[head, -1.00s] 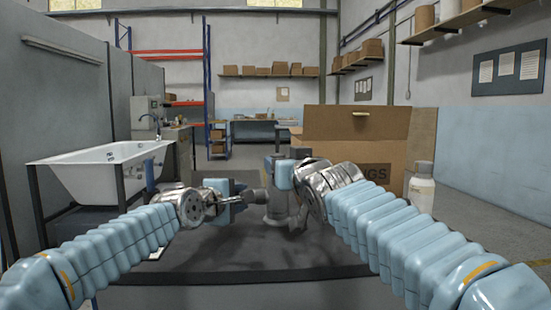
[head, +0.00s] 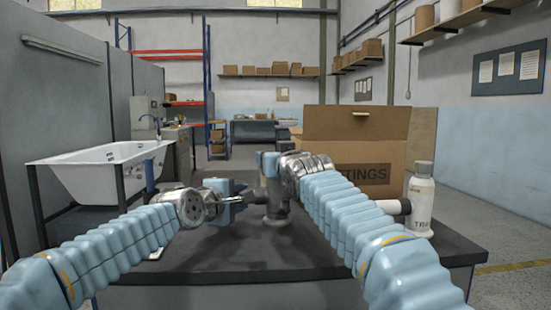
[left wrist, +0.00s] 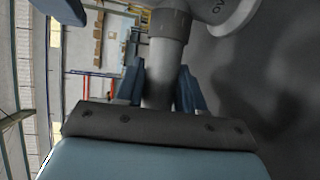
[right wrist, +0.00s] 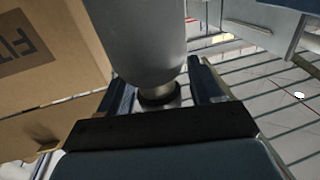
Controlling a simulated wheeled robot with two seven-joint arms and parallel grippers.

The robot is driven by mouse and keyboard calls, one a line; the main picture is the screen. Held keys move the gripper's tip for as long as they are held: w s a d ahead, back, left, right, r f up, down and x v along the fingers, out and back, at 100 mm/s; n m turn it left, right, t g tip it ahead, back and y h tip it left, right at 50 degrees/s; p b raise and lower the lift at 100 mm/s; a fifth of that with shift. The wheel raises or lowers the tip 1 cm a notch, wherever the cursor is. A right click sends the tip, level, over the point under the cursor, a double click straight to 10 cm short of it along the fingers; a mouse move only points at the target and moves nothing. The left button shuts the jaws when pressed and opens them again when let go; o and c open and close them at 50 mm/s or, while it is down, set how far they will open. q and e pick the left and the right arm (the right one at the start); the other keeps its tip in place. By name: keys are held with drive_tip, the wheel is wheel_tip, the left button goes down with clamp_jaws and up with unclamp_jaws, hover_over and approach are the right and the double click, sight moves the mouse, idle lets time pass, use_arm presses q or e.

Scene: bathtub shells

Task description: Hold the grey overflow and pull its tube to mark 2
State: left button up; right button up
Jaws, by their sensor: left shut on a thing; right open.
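The grey overflow (head: 277,208) stands on the dark table top in the head view. My right gripper (head: 268,165) is open at the top of the overflow. In the right wrist view a wide grey cylinder (right wrist: 138,40) with a narrower collar (right wrist: 160,93) lies between the open fingers. My right gripper hides much of the overflow's top. I see no mark numbers.
A cardboard box (head: 395,140) stands behind my right arm. A white bottle (head: 420,200) and a white cylinder with a dark end (head: 393,207) are at the table's right. A white bathtub (head: 100,170) on a dark frame is at the left. The front of the table (head: 290,262) is clear.

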clamp_jaws()
drive_tip(key=shift+r, duration=2)
unclamp_jaws()
drive_tip(key=shift+s, duration=0.1)
drive_tip(key=s+d, duration=0.2)
drive_tip(key=s, duration=0.9)
drive_tip(key=shift+s+d, duration=0.2)
drive_tip(key=shift+s, duration=0.1)
